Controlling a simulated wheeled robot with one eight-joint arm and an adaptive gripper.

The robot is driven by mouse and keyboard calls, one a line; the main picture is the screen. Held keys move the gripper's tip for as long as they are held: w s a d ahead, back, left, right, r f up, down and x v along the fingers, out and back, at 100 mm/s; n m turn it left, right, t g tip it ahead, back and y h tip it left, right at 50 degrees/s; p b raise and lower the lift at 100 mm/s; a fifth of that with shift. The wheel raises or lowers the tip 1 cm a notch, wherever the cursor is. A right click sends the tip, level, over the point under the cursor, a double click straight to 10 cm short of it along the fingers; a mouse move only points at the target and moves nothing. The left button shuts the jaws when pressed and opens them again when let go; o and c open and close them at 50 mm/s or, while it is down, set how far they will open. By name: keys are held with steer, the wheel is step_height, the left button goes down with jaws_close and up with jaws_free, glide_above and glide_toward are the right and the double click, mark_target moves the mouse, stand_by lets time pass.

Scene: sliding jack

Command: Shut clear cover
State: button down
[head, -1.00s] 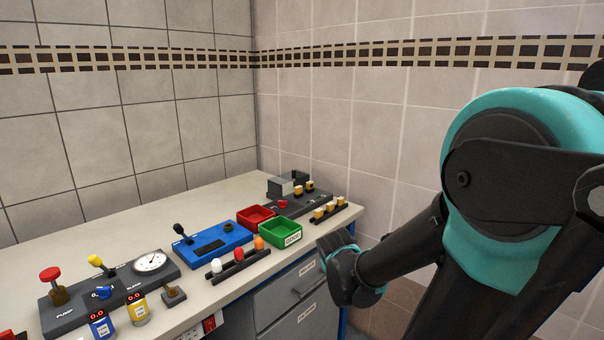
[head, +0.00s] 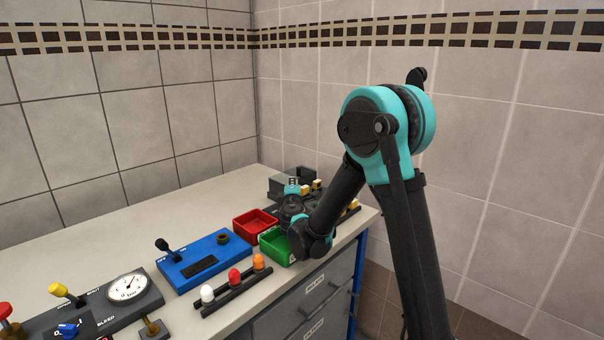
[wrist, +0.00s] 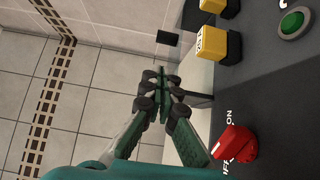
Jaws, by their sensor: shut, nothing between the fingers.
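The clear cover (head: 279,186) is a small grey, see-through box shape on the dark panel at the far right end of the bench in the head view. My gripper partly hides it, and I cannot tell its angle. My gripper (head: 293,183) is at the cover's front in the head view, with its fingertips close to it; contact is not clear. In the wrist view my gripper (wrist: 160,92) has its fingertips together with nothing between them. A dark bar beside the fingertips may be part of the cover, but I cannot tell.
Red (head: 255,222) and green (head: 273,247) bins and a blue lever box (head: 205,262) stand nearer. The bench behind the boxes is clear.

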glide_toward(292, 172)
steer(key=w+r, duration=0.1)
steer(key=w, duration=0.1)
steer(key=w+r, duration=0.1)
steer(key=w, duration=0.1)
steer(key=shift+w+a+r, duration=0.15)
steer(key=shift+r, duration=0.05)
steer(key=s+d, duration=0.4)
steer(key=d, duration=0.1)
steer(key=s+d, duration=0.2)
steer(key=d, duration=0.1)
steer(key=shift+s+d, duration=0.1)
steer(key=shift+s, duration=0.1)
